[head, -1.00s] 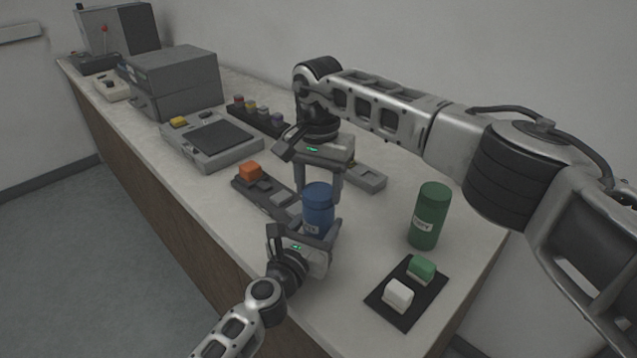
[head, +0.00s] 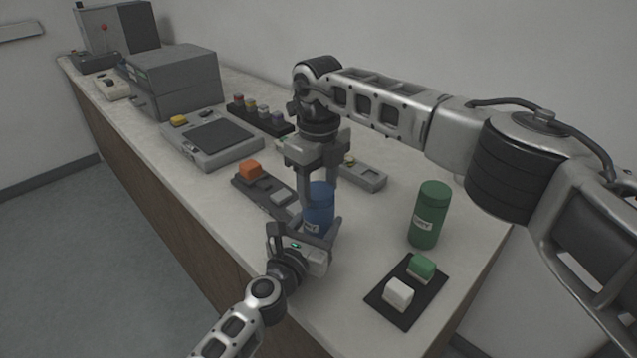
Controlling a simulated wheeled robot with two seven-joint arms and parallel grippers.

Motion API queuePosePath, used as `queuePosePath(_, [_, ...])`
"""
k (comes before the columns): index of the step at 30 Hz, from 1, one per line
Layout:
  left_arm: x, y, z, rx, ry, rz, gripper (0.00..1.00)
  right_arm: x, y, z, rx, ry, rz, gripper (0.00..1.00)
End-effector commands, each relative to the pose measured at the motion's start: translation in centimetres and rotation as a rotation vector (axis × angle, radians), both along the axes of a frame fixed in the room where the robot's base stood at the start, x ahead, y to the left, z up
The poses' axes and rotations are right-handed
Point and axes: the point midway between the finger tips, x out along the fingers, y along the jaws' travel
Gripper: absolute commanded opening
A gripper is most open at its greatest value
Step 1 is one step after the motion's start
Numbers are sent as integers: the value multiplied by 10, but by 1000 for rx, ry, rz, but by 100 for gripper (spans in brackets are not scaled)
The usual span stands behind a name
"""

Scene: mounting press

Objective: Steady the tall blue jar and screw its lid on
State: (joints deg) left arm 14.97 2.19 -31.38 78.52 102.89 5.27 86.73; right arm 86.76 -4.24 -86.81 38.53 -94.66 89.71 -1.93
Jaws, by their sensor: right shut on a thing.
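The tall blue jar (head: 318,219) stands upright near the front of the bench, with its blue lid (head: 320,190) on top. My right gripper (head: 319,188) points down from above with a finger on each side of the lid, shut on it. My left gripper (head: 319,228) comes in low from the front, its fingers around the jar's body. The jar hides part of the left fingers, so their contact cannot be fully seen. Whether the lid is fully seated on the jar cannot be told.
A green jar (head: 425,215) stands to the right. A black mat (head: 407,290) holds a white block (head: 398,294) and a green block (head: 421,268). A tray with an orange block (head: 250,169) lies close left of the blue jar. A grey box (head: 173,80) stands farther back.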

Motion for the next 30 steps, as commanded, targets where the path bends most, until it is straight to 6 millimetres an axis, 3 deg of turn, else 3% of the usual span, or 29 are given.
queuePosePath(9, [0, 0, -1, -1, 4, 1, 0, 0, 0, 0, -1, 0, -795, 25])
queuePosePath(13, [0, 0, -1, -1, 4, 1, 0, 0, 0, 0, 0, 1, -1023, 25])
queuePosePath(17, [0, 0, -1, -1, 4, 1, 0, 0, 0, 0, 0, 1, -1008, 25])
queuePosePath(18, [0, 0, -1, -1, 4, 1, 0, 0, 0, 0, 0, 1, -1007, 58])
queuePosePath(20, [0, 0, -1, -1, 4, 1, 0, 0, 0, 0, 0, 1, -1007, 74])
queuePosePath(21, [0, 0, -1, -1, 4, 1, 0, 0, 0, -1, 0, 1, -1006, 77])
queuePosePath(30, [0, 0, -1, 0, 2, 1, 0, 0, 0, 2, 0, 0, -1005, 77])
